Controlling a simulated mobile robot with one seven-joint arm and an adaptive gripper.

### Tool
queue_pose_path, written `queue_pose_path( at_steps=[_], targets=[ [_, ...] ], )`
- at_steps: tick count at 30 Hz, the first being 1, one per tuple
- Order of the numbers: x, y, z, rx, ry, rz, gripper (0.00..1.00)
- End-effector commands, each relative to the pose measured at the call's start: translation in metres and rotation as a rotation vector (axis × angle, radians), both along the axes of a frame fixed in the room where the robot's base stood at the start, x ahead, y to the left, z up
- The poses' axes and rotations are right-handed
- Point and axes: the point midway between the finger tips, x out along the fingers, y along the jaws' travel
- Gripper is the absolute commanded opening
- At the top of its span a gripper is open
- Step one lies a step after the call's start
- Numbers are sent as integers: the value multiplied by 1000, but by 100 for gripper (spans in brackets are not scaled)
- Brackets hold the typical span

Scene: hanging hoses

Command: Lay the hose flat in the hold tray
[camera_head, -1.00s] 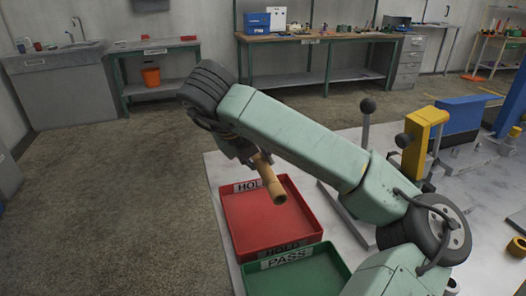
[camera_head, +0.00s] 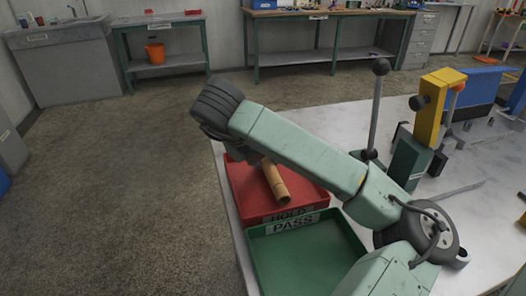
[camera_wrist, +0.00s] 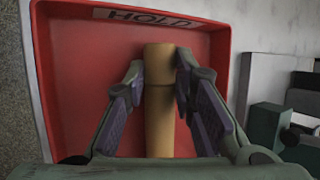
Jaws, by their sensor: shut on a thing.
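The hose is a short tan tube (camera_head: 278,184), tilted in the head view with its lower end toward the front of the red hold tray (camera_head: 240,182). In the wrist view the hose (camera_wrist: 160,118) runs lengthwise over the red tray floor (camera_wrist: 85,80). My gripper (camera_wrist: 160,70) is shut on the hose, one finger on each side. In the head view my forearm and wrist hide most of the gripper and the hose's upper end. I cannot tell whether the hose touches the tray floor.
A green PASS tray (camera_head: 305,262) stands right in front of the hold tray. To the right are a post with a black ball (camera_head: 376,110) and a yellow-and-green stand (camera_head: 430,115). Grey floor lies open to the left.

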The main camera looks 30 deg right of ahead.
Motion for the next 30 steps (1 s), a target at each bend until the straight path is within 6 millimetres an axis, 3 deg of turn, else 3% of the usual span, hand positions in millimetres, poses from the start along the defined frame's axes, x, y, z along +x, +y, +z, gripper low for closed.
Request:
queue_pose_path(
  at_steps=[13, 14, 24, 30],
  targets=[
    [0, 0, -7, 0, 1, 1, 0],
    [0, 0, -7, 0, 1, 1, 25],
    [0, 0, -7, 1, 0, 1, 47],
    [0, 1, -7, 0, 1, 2, 47]
  ],
)
